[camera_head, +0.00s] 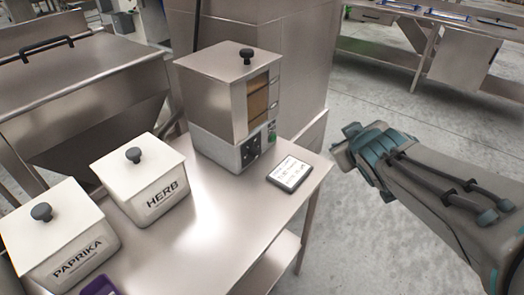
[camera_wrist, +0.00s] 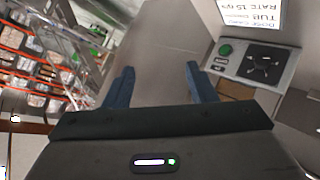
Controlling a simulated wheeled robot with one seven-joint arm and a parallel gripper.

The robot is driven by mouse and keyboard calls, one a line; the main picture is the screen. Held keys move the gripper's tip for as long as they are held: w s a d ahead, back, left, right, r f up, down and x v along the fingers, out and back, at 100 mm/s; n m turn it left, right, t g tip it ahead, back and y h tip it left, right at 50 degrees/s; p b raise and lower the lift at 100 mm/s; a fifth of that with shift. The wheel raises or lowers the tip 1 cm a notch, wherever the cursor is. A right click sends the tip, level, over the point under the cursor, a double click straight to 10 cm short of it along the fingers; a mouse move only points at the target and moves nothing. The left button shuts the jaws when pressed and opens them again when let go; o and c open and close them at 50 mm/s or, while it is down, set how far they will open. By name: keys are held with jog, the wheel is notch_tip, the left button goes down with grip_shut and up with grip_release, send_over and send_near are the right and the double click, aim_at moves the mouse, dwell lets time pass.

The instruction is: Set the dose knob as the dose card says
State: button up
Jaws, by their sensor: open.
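The weigher (camera_head: 232,95) is a steel hopper box with a black lid knob, standing at the back of the steel table. Its front panel carries the dark round dose knob (camera_head: 250,149). In the wrist view the dose knob (camera_wrist: 264,62) sits on a grey panel beside a green button (camera_wrist: 225,50); its setting is too small to read. The dose card (camera_head: 290,173) lies on the table right of the weigher. My gripper (camera_wrist: 160,85) is open and empty, right of the table, apart from the knob.
White lidded bins marked HERB (camera_head: 150,185) and PAPRIKA (camera_head: 65,245) stand at the table's left. A purple object (camera_head: 98,287) lies at the bottom edge. The table (camera_head: 205,235) is bare in front of the weigher. Open floor (camera_head: 400,120) lies to the right.

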jog(key=w+a+f+n+t+y+b, duration=0.2)
jog(key=w+a+f+n+y+b, duration=0.1)
jog(key=a+f+n+y+b, duration=0.3)
jog(key=n+g+y+b, duration=0.2)
jog(key=n+y+b, duration=0.2)
jog(key=n+b, duration=0.25)
send_near(258, 154)
jog(key=shift+m, duration=0.45)
jog(key=v, duration=0.5)
jog(key=shift+d+f, duration=0.25)
jog(key=shift+d, duration=0.1)
jog(key=shift+a+f, duration=0.15)
jog(key=shift+a, duration=0.05)
jog(key=b+x, duration=0.1)
jog(key=x, duration=0.3)
jog(key=b+x, duration=0.2)
jog(key=x, duration=0.3)
jog(key=b+x, duration=0.2)
jog(key=x, duration=0.2)
jog(key=shift+w+a+r, duration=0.2)
jog(key=shift+a+r, duration=0.1)
jog(key=shift+r, duration=0.05)
